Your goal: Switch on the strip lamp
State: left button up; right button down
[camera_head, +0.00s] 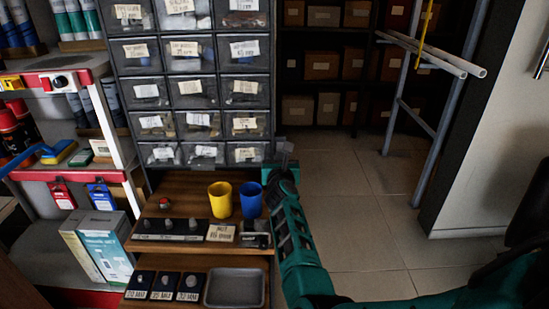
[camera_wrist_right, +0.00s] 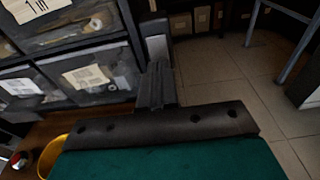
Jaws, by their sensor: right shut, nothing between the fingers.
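I cannot make out the strip lamp itself in either view. A small white box with a dark round knob (camera_head: 60,82) sits on the red front edge of the upper left shelf; I cannot tell whether it is the lamp's switch. My right gripper (camera_head: 284,148) is in front of the lower right corner of the drawer cabinet, far to the right of that box. In the right wrist view its fingers (camera_wrist_right: 157,55) are closed together with nothing between them. My left gripper is not in view.
The drawer cabinet (camera_head: 190,72) stands behind a wooden stand. A yellow cup (camera_head: 220,200) and a blue cup (camera_head: 251,199) stand just left of my right arm. A red button-like piece (camera_head: 164,203) lies further left. Open tiled floor (camera_head: 350,190) is to the right, before a pipe rack (camera_head: 430,120).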

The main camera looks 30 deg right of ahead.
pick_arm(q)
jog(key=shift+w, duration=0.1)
pick_arm(e)
jog(key=shift+w+d, duration=0.1)
jog(key=shift+w, duration=0.05)
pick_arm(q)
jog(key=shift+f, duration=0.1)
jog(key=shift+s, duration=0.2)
pick_arm(e)
jog(key=shift+w+d, duration=0.1)
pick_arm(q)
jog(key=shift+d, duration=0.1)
